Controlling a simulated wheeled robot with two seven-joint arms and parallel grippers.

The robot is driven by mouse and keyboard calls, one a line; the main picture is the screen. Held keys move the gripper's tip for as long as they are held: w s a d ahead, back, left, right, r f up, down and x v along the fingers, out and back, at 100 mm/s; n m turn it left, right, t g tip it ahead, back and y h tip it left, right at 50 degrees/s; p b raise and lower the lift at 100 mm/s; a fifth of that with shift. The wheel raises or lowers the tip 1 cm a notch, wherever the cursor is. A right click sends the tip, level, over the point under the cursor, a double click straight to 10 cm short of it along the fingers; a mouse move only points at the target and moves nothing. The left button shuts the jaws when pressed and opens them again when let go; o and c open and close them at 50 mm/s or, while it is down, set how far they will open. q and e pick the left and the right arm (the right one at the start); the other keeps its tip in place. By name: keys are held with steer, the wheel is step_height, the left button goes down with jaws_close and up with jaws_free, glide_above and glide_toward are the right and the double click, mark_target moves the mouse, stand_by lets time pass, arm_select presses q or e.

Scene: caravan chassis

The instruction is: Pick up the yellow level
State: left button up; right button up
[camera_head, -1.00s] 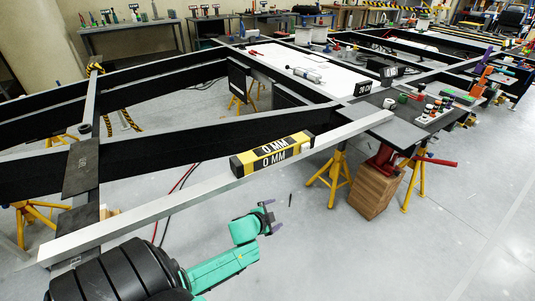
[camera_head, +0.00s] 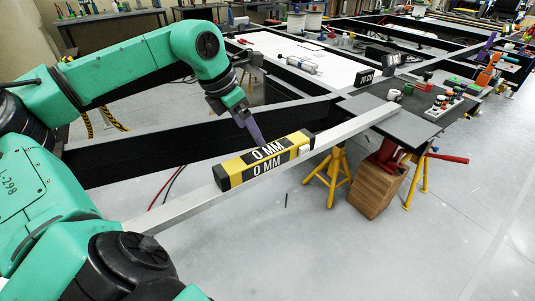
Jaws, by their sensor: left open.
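The yellow level (camera_head: 268,163), a yellow and black bar marked "0 MM", lies along the silver beam (camera_head: 345,132) near the middle of the head view. My left gripper (camera_head: 255,135) reaches in from the upper left with its purple fingers pointing down at the level's far upper edge. The fingers overlap the level's back edge in the picture; I cannot tell whether they touch it. The left gripper is open, though its fingers show nearly edge-on. My right gripper is not in view.
Yellow stands (camera_head: 333,172) and a wooden block (camera_head: 375,190) stand below. The floor at lower right is clear.

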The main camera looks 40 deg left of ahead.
mark_target(263, 153)
arm_select(q)
steer(key=p+x, duration=0.2)
steer(key=x, duration=0.8)
steer(key=shift+w+d+f, duration=0.1)
steer(key=shift+d+f, duration=0.15)
steer(key=shift+f, duration=0.1)
steer(key=shift+w+f, duration=0.15)
steer(key=shift+f, duration=0.25)
steer(key=shift+r, duration=0.1)
jaws_close()
